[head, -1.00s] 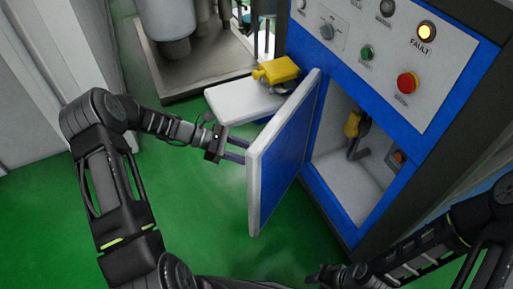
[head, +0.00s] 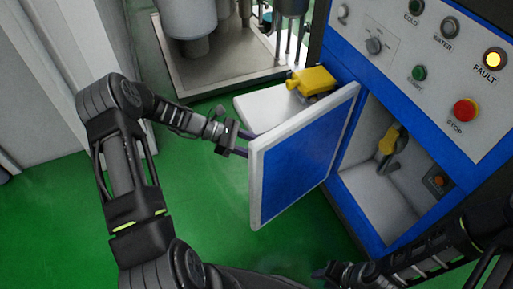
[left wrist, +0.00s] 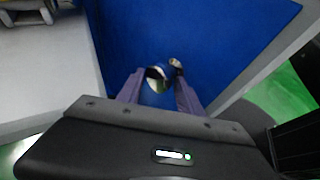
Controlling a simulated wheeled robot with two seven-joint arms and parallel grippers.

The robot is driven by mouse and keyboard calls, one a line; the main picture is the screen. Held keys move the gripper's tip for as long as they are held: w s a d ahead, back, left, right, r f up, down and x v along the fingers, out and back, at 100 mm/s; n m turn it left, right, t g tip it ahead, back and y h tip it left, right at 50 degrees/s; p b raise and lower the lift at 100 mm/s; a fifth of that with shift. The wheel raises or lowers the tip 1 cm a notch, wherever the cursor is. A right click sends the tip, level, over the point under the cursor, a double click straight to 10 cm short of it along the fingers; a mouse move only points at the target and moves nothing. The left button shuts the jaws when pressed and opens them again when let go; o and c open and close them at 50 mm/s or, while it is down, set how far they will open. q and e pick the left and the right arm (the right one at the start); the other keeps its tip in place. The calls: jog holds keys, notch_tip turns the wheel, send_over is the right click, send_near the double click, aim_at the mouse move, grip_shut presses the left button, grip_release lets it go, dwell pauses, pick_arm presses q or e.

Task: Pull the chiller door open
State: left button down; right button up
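The chiller door (head: 303,160), blue inside with a pale edge, stands ajar in the head view, swung out leftward from the cabinet. My left gripper (head: 246,145) is at the door's outer side near its free edge, its fingertips partly hidden by the door. In the left wrist view, the purple fingers (left wrist: 160,85) are spread apart before the blue door face (left wrist: 200,35). A small shiny rounded part, perhaps the handle (left wrist: 157,78), shows between them; firm contact is unclear. My right gripper (head: 345,275) is low in the head view, dark and unclear.
The open compartment (head: 370,185) holds a yellow-handled tap (head: 392,140). The control panel (head: 430,55) above has a lit yellow fault lamp (head: 494,60). A white ledge (head: 270,108) with a yellow part (head: 312,78) is behind the door. Green floor is clear at lower left.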

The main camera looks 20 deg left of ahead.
pick_arm(q)
jog(key=c, duration=1.1)
grip_release()
jog(key=shift+w+d+r, duration=0.1)
jog(key=shift+w+d, duration=0.35)
jog(key=shift+w, duration=0.4)
jog(key=shift+o, duration=0.5)
jog(key=shift+w+d, duration=0.15)
jog(key=shift+o, duration=0.7)
jog(key=v, duration=0.8)
jog(key=shift+s, duration=0.3)
